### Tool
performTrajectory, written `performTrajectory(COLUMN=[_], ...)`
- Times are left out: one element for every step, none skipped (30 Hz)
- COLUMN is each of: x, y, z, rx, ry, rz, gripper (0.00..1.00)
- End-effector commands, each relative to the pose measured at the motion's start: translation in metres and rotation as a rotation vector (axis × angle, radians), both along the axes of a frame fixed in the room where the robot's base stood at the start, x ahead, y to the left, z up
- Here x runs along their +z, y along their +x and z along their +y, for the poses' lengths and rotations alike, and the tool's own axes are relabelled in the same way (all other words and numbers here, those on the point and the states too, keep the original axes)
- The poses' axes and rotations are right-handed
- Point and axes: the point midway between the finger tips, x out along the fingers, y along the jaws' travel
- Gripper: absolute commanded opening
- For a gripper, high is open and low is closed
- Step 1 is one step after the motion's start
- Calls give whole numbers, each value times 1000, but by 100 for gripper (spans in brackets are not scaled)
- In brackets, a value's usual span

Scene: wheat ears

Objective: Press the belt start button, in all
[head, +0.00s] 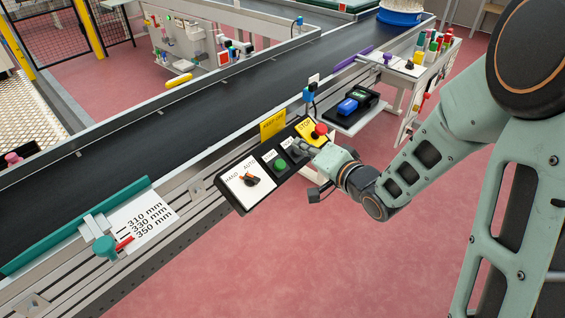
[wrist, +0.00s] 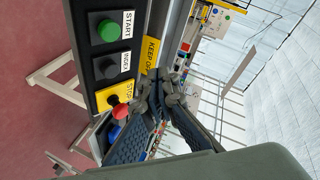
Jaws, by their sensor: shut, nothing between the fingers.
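The belt start button is a green round button (head: 280,164) on the dark control panel (head: 234,202) at the belt's side. In the wrist view the green button (wrist: 107,29) sits beside a white START label (wrist: 127,25). A dark INDEX button (wrist: 107,67) and a red STOP button (wrist: 119,111) on a yellow plate are in the same row. My gripper (head: 300,150) is over the panel, between the green and red buttons, and covers the INDEX area. In the wrist view my gripper (wrist: 166,88) is shut and empty. It looks apart from the green button; its height above the panel is unclear.
A HAND/AUTO selector (head: 250,180) sits left of the green button. A yellow KEEP OFF sign (head: 272,124) stands behind the panel. A blue-button device (head: 348,106) lies on a shelf beyond. The black belt (head: 200,100) is bare near the panel.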

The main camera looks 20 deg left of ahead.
Motion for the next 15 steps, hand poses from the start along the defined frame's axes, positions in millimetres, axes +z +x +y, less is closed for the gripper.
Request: performTrajectory(x=[0, 1, 1, 1, 1, 0, 0, 0, -2, -3, -4, -6, -8, -11, -14], y=[0, 0, 0, 0, 0, 0, 1, 1, 1, 1, 1, 2, 2, 2, 3], z=[0, 0, 0, 0, 0, 0, 0, 0, 0, 1, 1, 2, 3, 4, 5], rx=[0, 0, 0, -1, -1, -1, 0, 0, 0, 0, 0, 0, 0, 0, 0], ry=[-1, -1, -1, -2, -2, -2, -2, -2, -2, -2, -2, -2, -2, -2, -2], rz=[-1, -1, -2, -2, -2, -2, -2, -2, -2, -2, -2, -2, -2, -2, -2], gripper=[0, 0, 0, 0, 0, 0, 0, 0, 0, 0, 0, 0, 0, 0, 0])
